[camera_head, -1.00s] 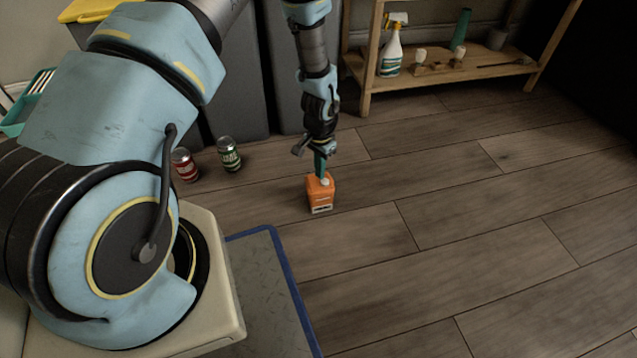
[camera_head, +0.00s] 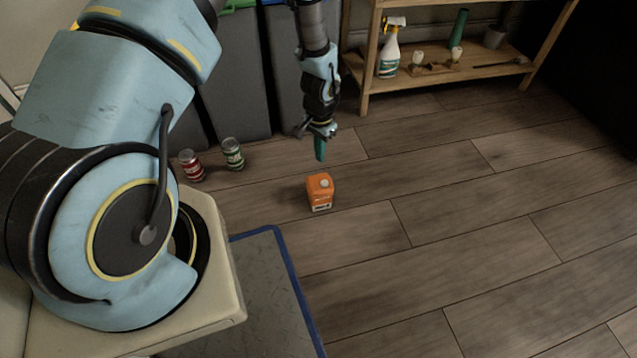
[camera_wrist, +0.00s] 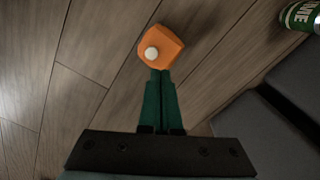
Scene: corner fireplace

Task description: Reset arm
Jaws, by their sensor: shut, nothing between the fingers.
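My gripper (camera_head: 320,150) hangs from my arm above the wooden floor, pointing down. Its green fingers are shut together with nothing between them; they also show closed in the wrist view (camera_wrist: 160,100). An orange carton (camera_head: 320,192) with a white cap stands upright on the floor below the fingertips, apart from them. In the wrist view the carton (camera_wrist: 166,44) appears just beyond the fingertips.
A red can (camera_head: 191,166) and a green can (camera_head: 233,154) stand on the floor left of the carton. Dark bins (camera_head: 232,75) stand behind them. A wooden shelf (camera_head: 450,72) holds a spray bottle (camera_head: 389,50). The floor to the right is clear.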

